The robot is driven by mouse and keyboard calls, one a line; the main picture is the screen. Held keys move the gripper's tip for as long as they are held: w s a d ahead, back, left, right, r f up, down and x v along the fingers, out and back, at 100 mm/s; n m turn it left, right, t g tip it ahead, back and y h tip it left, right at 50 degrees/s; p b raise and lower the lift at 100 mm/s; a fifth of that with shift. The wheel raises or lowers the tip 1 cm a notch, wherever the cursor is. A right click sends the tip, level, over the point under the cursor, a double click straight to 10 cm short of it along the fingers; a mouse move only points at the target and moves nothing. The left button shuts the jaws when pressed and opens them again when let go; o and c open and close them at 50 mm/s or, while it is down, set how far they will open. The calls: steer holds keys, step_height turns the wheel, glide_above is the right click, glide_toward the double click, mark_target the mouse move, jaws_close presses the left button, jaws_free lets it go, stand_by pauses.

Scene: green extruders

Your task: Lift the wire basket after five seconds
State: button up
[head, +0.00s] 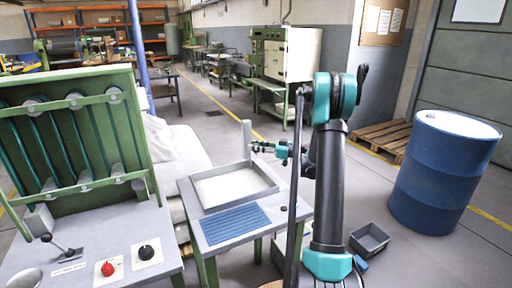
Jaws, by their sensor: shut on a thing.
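My gripper (260,147) is at the far right corner of a shallow grey tank (205,207) on the small green-legged table. It is shut on an upright pale grey bar (246,131), which looks like the handle of the wire basket. The basket's mesh is too small and pale to make out. The tank's inside looks pale and flat, and I cannot tell how deep the basket sits in it. My gripper is small and partly blends with my arm behind it.
A ribbed blue mat (235,224) lies in front of the tank. A green machine (75,140) and a grey control panel (100,245) with knobs stand at the left. A blue drum (440,175), a pallet (382,137) and a grey bin (369,240) are at the right.

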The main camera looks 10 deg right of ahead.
jaws_close()
step_height(320, 180, up, 11)
steer(key=shift+w+f, duration=0.1)
steer(key=shift+f, duration=0.1)
steer(key=o, duration=0.7)
jaws_free()
steer(key=shift+r, duration=0.1)
steer(key=shift+o, duration=1.3)
steer(key=shift+d, duration=0.1)
steer(key=v, duration=1.2)
